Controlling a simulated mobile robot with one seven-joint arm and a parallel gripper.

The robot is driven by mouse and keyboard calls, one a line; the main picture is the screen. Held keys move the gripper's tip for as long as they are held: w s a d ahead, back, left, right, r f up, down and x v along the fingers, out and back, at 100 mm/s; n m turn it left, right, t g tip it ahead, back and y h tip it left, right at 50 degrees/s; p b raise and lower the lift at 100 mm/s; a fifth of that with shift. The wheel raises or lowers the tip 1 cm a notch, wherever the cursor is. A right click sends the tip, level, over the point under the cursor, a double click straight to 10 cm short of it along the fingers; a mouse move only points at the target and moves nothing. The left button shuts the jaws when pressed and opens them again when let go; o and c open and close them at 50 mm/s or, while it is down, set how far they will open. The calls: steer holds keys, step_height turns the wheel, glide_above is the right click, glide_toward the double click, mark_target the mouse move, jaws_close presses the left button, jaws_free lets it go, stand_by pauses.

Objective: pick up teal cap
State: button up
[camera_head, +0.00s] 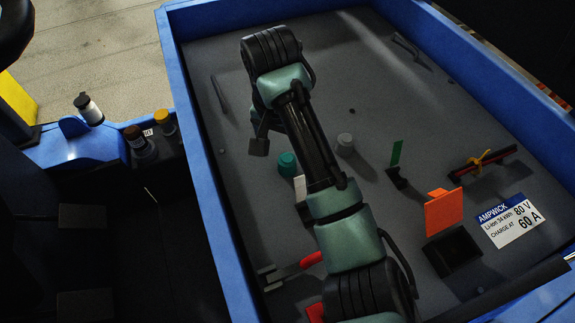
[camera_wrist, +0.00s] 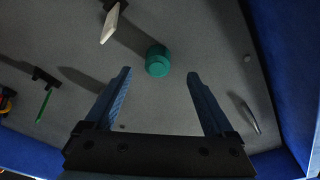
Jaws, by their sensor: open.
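The teal cap (camera_head: 287,164) stands on the grey tray floor, just left of my forearm in the head view. In the wrist view the teal cap (camera_wrist: 157,60) is near the top middle, roughly centred between my fingers and a little beyond their tips. My gripper (camera_wrist: 158,73) is open, with nothing held between its two blue-grey fingers. In the head view part of my gripper (camera_head: 260,142) shows to the upper left of the cap, apart from it. The height of the fingers above the floor is hard to judge.
A white upright piece (camera_head: 300,187) is close to the cap; it also shows in the wrist view (camera_wrist: 110,22). A grey cap (camera_head: 345,143), green tag (camera_head: 396,153), orange plate (camera_head: 443,212) and red-handled tool (camera_head: 295,268) stand around. Blue walls (camera_head: 196,150) bound the tray.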

mark_target(287, 160)
steer(key=f, duration=0.3)
steer(key=d+f, duration=0.1)
steer(key=shift+w+f, duration=0.15)
steer(key=shift+w, duration=0.15)
steer(key=shift+w+a+f, duration=0.1)
steer(key=shift+f, duration=0.5)
steer(key=c, duration=0.9)
step_height(287, 160, up, 10)
steer(key=shift+r, duration=0.1)
steer(key=shift+r+p, duration=0.55)
steer(key=shift+p, duration=0.65)
